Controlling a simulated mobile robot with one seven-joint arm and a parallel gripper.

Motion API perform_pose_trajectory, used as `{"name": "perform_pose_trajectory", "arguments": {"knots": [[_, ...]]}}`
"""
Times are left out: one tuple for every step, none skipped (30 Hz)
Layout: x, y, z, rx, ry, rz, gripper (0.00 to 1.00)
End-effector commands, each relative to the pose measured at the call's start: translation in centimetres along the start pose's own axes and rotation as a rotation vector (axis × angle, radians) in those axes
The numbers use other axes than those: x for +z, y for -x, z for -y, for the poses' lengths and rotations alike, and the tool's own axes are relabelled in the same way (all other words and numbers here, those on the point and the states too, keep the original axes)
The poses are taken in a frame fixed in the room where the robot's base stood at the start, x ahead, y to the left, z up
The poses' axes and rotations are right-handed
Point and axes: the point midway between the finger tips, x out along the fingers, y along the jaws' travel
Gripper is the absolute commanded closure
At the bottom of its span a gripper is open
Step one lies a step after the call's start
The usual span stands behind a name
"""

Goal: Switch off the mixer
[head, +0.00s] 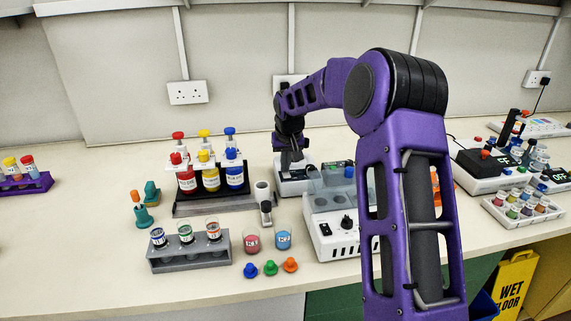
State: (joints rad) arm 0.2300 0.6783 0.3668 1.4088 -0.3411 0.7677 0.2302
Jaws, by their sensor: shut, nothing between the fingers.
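My gripper (291,158) is at the end of the purple arm, fingers pointing down over a small white device (289,188) with a dark front panel. The fingers are shut and empty; whether they touch the device cannot be told. In front of it stands a larger white unit (343,245) with a clear lid, a black knob and a black switch; my arm hides its right side. No label marks either one as the mixer. On the right, white units (482,185) with black tops and lit displays stand on the bench.
A rack of red, yellow and blue bottles (211,178) stands left of my gripper. In front are a grey vial rack (188,256), two cups (283,238) and several coloured stoppers (270,268). Bench at the left front is clear. A yellow wet-floor sign (515,280) stands below right.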

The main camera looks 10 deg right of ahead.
Motion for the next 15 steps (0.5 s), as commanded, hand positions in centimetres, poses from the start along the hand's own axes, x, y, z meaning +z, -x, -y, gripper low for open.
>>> {"name": "perform_pose_trajectory", "arguments": {"knots": [[0.1,-0.2,0.0,0.000,-0.001,0.002,1.00],[0.1,-0.2,0.0,0.000,-0.001,0.002,1.00],[0.1,-0.2,0.0,-0.001,-0.001,0.003,1.00],[0.1,-0.3,0.0,-0.001,0.000,0.003,1.00],[0.1,-0.3,0.0,-0.001,0.000,0.003,1.00],[0.1,-0.3,0.0,-0.001,0.000,0.004,1.00],[0.2,-0.3,0.0,-0.001,0.000,0.004,1.00],[0.2,-0.3,0.0,-0.001,0.000,0.004,1.00],[0.3,-0.3,0.0,-0.001,0.000,0.004,1.00],[0.4,-0.3,0.0,-0.001,0.000,0.005,1.00],[0.5,-0.3,0.0,-0.001,0.000,0.005,1.00],[0.6,-0.3,0.0,-0.001,0.000,0.006,1.00],[0.8,-0.2,0.0,-0.001,0.000,0.006,1.00],[1.0,-0.2,0.0,-0.001,0.000,0.007,1.00],[1.2,-0.2,0.0,-0.001,0.000,0.008,1.00]]}}
